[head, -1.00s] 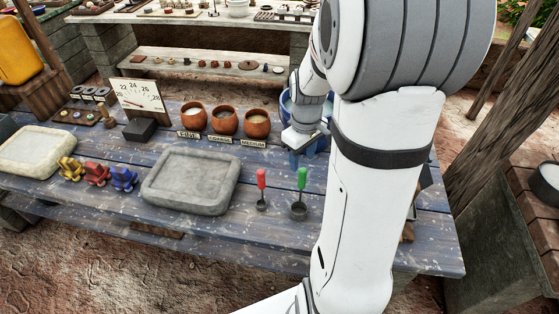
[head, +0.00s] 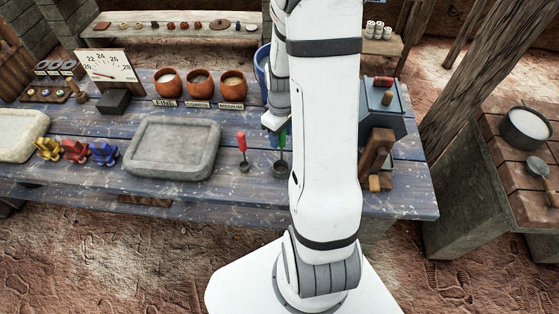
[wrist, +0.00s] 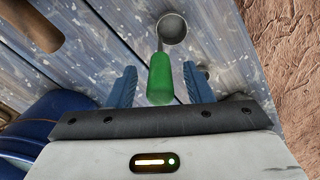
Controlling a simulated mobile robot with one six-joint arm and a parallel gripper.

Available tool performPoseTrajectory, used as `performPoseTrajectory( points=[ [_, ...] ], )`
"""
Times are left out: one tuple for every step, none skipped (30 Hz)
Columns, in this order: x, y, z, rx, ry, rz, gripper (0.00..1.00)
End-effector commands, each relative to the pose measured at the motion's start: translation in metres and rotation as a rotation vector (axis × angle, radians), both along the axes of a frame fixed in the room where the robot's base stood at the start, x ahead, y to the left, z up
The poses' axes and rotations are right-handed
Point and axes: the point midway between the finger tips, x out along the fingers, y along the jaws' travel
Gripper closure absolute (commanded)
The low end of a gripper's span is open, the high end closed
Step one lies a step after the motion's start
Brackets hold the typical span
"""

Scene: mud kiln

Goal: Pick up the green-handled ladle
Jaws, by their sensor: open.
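The green-handled ladle (head: 281,158) stands on the blue plank table (head: 225,200), near its front edge. In the wrist view the ladle's green handle (wrist: 160,78) points toward my gripper, and its grey metal cup (wrist: 172,28) lies farther off. My gripper (wrist: 160,88) is open, with one blue finger on each side of the handle and a gap on both sides. In the head view my gripper (head: 277,122) is at the top of the handle, partly hidden by my arm. A red-handled ladle (head: 243,150) stands just to the left.
A grey stone slab (head: 172,148) lies left of the ladles. Clay pots (head: 200,84) with labels stand behind, beside a blue bucket (head: 262,68). A grey box (head: 383,102) and wooden pieces (head: 375,155) are to the right.

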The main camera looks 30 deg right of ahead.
Motion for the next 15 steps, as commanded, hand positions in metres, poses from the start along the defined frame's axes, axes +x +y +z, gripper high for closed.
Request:
performPoseTrajectory(
  points=[
    [-0.0001, -0.0001, 0.0, 0.0, 0.0, 0.0, 0.54],
    [-0.0001, -0.0001, 0.0001, 0.0, 0.0, -0.001, 0.54],
    [0.0, -0.0002, 0.0001, 0.0, 0.0, -0.001, 0.55],
    [-0.0001, -0.0003, 0.0001, 0.0, 0.0, -0.001, 0.58],
    [-0.0001, -0.0003, 0.0002, 0.0, 0.0, -0.001, 0.6],
    [-0.0001, -0.0004, 0.0002, 0.0, 0.0, -0.001, 0.64],
    [-0.0001, -0.0004, 0.0002, 0.0, 0.0, -0.001, 0.66],
    [-0.0001, -0.0004, 0.0003, 0.0, 0.0, -0.001, 0.69],
    [-0.0001, -0.0004, 0.0003, 0.0, 0.0, -0.001, 0.72],
    [-0.0001, -0.0005, 0.0003, 0.0, 0.0, -0.001, 0.74],
    [-0.0001, -0.0005, 0.0003, 0.0, 0.0, -0.001, 0.77],
    [-0.0001, -0.0005, 0.0004, 0.0, 0.0, -0.001, 0.8],
    [-0.0001, -0.0005, 0.0004, 0.0, 0.0, -0.002, 0.82],
    [-0.0001, -0.0006, 0.0004, 0.0, 0.0, -0.002, 0.85],
    [-0.0001, -0.0006, 0.0004, 0.0, 0.0, -0.002, 0.88]
  ],
)
